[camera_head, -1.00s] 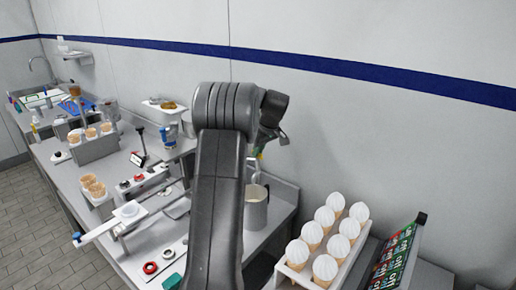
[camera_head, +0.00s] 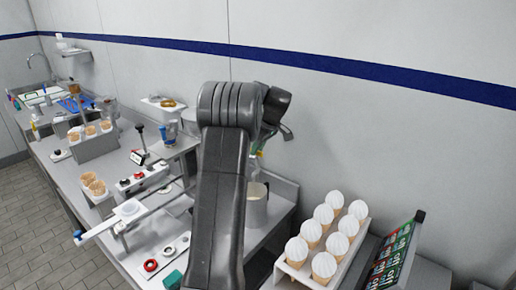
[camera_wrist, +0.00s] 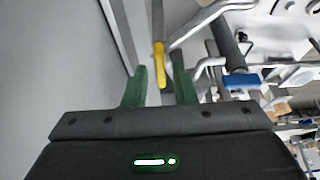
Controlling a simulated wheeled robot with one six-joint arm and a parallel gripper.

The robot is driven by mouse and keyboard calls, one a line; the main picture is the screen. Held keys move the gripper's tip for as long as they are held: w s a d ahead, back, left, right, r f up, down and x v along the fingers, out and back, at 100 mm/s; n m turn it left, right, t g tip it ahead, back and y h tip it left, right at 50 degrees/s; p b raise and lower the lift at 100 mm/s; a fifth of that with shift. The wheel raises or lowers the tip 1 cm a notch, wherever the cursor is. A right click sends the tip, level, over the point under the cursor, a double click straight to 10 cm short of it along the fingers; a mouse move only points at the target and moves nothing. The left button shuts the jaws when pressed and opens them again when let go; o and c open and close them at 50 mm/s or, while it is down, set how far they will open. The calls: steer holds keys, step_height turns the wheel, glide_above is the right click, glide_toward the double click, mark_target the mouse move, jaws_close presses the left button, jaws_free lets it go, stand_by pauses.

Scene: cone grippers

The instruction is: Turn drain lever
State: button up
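A lever with a yellow end (camera_wrist: 160,65) shows in the wrist view, most likely the drain lever. My gripper (camera_wrist: 160,70) has green fingers, which stand apart on either side of the yellow end. I cannot tell whether either finger touches it. In the head view my dark arm covers the middle of the picture and hides most of the gripper and the lever.
Bent metal pipes and a blue-banded part (camera_wrist: 240,82) lie close on the right in the wrist view. In the head view, a metal pitcher (camera_head: 257,205) stands beside my arm, and a rack of white-topped cones (camera_head: 322,240) sits at right.

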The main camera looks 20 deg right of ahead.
steer(key=shift+o, duration=0.2)
steer(key=b+v, duration=0.1)
steer(key=v, duration=1.3)
steer(key=shift+b, duration=0.35)
steer(key=shift+w+a+f, duration=0.1)
steer(key=shift+w+f, duration=0.05)
steer(key=p+x, duration=0.1)
steer(key=x, duration=1.2)
steer(key=shift+f, duration=0.35)
steer(key=shift+p, duration=0.3)
